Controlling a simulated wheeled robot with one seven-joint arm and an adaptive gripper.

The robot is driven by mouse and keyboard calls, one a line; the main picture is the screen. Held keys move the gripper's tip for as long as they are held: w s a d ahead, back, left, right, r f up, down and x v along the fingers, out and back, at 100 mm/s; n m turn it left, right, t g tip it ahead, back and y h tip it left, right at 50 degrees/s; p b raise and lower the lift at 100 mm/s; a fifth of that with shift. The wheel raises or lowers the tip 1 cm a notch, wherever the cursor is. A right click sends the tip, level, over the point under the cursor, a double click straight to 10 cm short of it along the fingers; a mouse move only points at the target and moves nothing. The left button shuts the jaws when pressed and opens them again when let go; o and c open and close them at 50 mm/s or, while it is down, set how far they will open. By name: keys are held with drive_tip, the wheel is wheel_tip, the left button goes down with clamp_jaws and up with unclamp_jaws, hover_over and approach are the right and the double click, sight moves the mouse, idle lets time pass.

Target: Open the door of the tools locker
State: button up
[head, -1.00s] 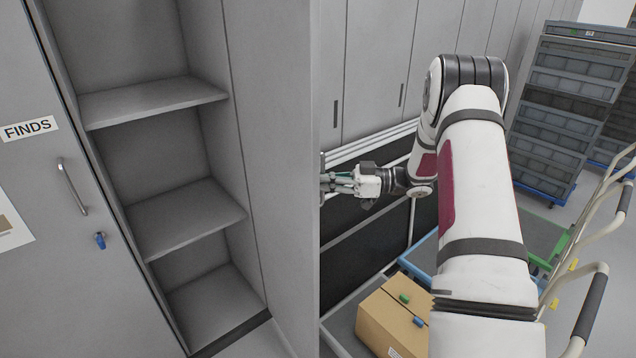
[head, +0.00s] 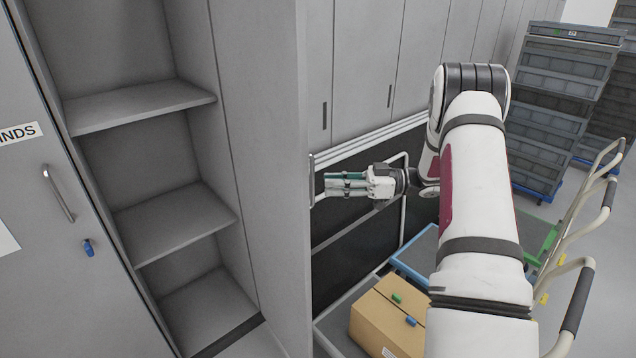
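A tall grey locker with bare shelves (head: 150,105) stands open in the middle left of the head view. A grey panel, apparently its door swung wide (head: 262,150), stands to the right of the shelves with its inner face towards me. A handle (head: 312,180) sticks out by the panel's far right edge, on its outer side. My gripper (head: 328,187) is just right of this handle, pointing left. Its fingers look parted, with nothing visible between them, and the tips seem a little clear of the handle. No tools label is in view.
A shut locker door with a cut-off FINDS label (head: 18,134), handle and blue key (head: 88,248) is at left. A cardboard box (head: 385,315) sits low beneath my arm. A trolley with pale rails (head: 590,215) and stacked grey crates (head: 560,100) stand at right.

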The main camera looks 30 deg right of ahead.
drive_tip(key=v, duration=0.6)
drive_tip(key=shift+s+d, duration=0.1)
idle(0.4)
